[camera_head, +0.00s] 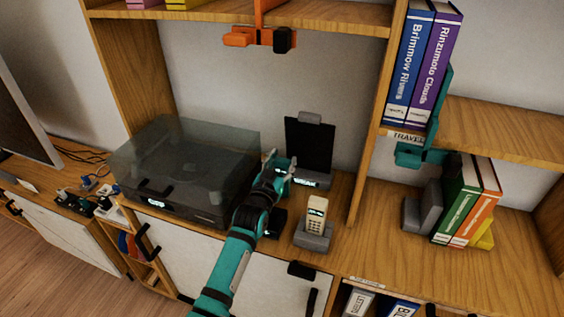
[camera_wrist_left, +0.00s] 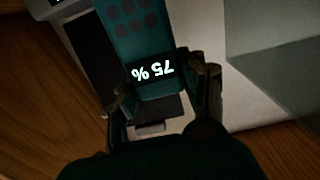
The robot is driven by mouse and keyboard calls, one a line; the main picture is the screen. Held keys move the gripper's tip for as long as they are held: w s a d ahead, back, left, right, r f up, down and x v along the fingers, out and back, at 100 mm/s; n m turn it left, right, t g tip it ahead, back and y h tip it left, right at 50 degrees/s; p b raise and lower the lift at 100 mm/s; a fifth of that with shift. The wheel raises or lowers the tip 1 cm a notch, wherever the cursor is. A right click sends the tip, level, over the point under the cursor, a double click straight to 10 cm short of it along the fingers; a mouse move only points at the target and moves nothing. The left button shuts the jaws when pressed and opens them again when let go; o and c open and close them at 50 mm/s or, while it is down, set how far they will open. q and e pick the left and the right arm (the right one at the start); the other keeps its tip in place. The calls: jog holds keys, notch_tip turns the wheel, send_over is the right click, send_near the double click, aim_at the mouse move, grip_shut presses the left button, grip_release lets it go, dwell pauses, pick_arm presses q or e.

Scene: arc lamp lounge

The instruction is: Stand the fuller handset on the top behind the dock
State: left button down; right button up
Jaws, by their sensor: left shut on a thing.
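My left gripper (camera_head: 280,172) is over the wooden top, between the smoked-lid box and the cream handset. It is shut on a teal handset (camera_wrist_left: 135,35), whose screen reads 75 %, upside down in the left wrist view. In the head view the gripper largely hides this handset. A cream handset (camera_head: 316,214) stands in a grey dock (camera_head: 312,240) to the right; its screen is too small to read. A dark block (camera_head: 276,224) sits beside my arm, partly hidden. My right gripper is not in view.
A black panel on a grey stand (camera_head: 310,148) stands behind the gripper. The smoked-lid box (camera_head: 180,165) fills the left of the top. A wooden upright (camera_head: 374,125) bounds the right. An orange fixture (camera_head: 255,38) hangs above; a teal one (camera_head: 420,155) is right.

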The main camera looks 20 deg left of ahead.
pick_arm(q)
jog(key=shift+f, duration=0.1)
jog(key=c, duration=0.7)
grip_release()
jog(key=shift+s, duration=0.15)
jog(key=s, duration=1.1)
jog(key=shift+s+a+b, duration=0.2)
jog(key=shift+s+b, duration=0.1)
jog(key=shift+s, duration=0.1)
